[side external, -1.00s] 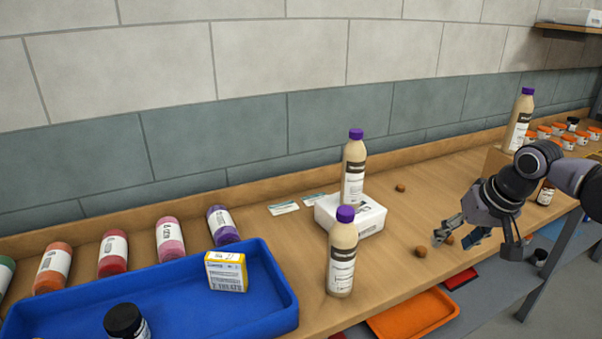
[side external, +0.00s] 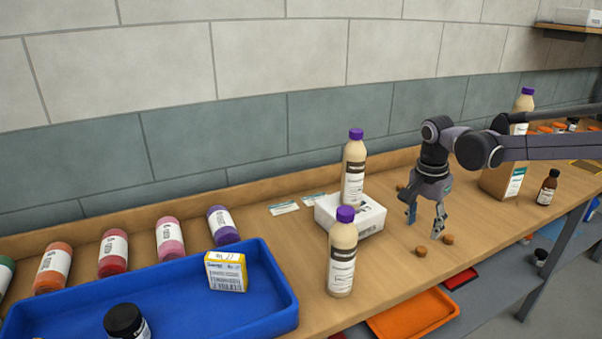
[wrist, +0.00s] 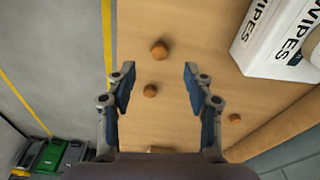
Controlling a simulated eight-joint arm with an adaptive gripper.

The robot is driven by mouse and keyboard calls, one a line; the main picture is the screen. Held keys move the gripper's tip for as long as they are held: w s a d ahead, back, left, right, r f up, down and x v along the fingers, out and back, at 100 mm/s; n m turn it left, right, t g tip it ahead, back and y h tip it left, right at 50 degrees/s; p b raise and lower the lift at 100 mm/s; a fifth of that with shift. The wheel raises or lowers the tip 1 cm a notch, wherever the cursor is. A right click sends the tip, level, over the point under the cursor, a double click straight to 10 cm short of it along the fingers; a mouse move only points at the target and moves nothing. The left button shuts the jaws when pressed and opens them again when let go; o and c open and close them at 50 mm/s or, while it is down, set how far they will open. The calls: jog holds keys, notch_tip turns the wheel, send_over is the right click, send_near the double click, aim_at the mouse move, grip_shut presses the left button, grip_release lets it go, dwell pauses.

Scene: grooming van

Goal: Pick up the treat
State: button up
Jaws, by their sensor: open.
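Three small round brown treats lie on the wooden counter. One treat (side external: 421,251) is near the front edge and shows in the wrist view (wrist: 159,50). A second treat (side external: 448,239) lies close to its right, also in the wrist view (wrist: 150,90). A third treat (side external: 399,187) is farther back, beside my gripper, and shows at the right in the wrist view (wrist: 235,118). My gripper (side external: 424,227) points down above the counter, open and empty. In the wrist view my gripper (wrist: 157,72) has its fingers on either side of the second treat, with the first just beyond the fingertips.
Another such bottle (side external: 342,258) stands in front. A blue tray (side external: 190,305) is at left. A brown box (side external: 497,182) and a dark bottle (side external: 547,188) stand at right.

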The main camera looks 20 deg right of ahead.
aim_at(422, 248)
jog(key=f, duration=0.2)
jog(key=shift+d+f, duration=0.2)
jog(key=shift+f, duration=0.2)
jog(key=f, duration=0.1)
jog(key=d+f, duration=0.1)
jog(key=f, duration=0.2)
jog(key=shift+w+d+f, duration=0.1)
jog(key=shift+w+d, duration=0.1)
jog(key=shift+d, duration=0.1)
jog(key=shift+f, duration=0.55)
jog(key=c, duration=0.8)
